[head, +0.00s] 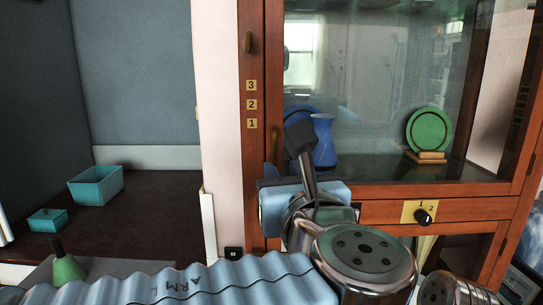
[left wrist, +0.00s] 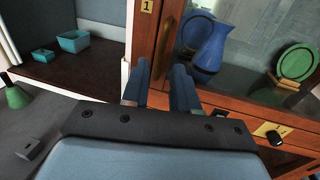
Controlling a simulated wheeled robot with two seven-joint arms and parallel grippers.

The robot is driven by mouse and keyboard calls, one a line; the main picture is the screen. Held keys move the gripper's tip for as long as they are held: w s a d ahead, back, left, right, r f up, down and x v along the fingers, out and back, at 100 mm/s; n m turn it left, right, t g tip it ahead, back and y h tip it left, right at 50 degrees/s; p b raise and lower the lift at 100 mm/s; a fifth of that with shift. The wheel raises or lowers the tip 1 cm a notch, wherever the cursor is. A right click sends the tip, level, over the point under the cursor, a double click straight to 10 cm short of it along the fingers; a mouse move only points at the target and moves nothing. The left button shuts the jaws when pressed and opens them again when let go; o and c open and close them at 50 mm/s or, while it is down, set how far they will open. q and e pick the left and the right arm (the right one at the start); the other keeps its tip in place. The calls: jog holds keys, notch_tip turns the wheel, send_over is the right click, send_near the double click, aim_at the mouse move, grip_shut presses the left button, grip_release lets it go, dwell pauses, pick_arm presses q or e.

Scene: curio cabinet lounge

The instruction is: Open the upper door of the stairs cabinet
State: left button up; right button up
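The cabinet's upper door (head: 390,189) is a glazed panel in a red-brown wooden frame and looks shut. A slim upright handle (head: 274,146) runs along its left edge; it also shows in the left wrist view (left wrist: 164,38). My left gripper (head: 285,160) is in front of this left edge, near the handle's lower part. In the left wrist view my left gripper (left wrist: 161,82) has its two fingers apart, with wood visible between them and the handle beyond. I cannot tell whether it touches the door. My right gripper is not in view.
Behind the glass stand a blue jug (head: 322,140) and a green plate (head: 428,130) on a stand. A black dial (head: 424,217) marked 1 and 2 is below the door. Number tags (head: 251,104) line the left post. Left, teal boxes (head: 97,186) sit on a dark shelf.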

aim_at(275, 160)
pick_arm(q)
jog(key=w, duration=0.2)
jog(key=w+a, duration=0.1)
jog(key=w, duration=0.4)
jog(key=shift+w+a+p, duration=0.15)
jog(key=shift+w+p, duration=0.05)
jog(key=shift+p, duration=0.15)
grip_shut()
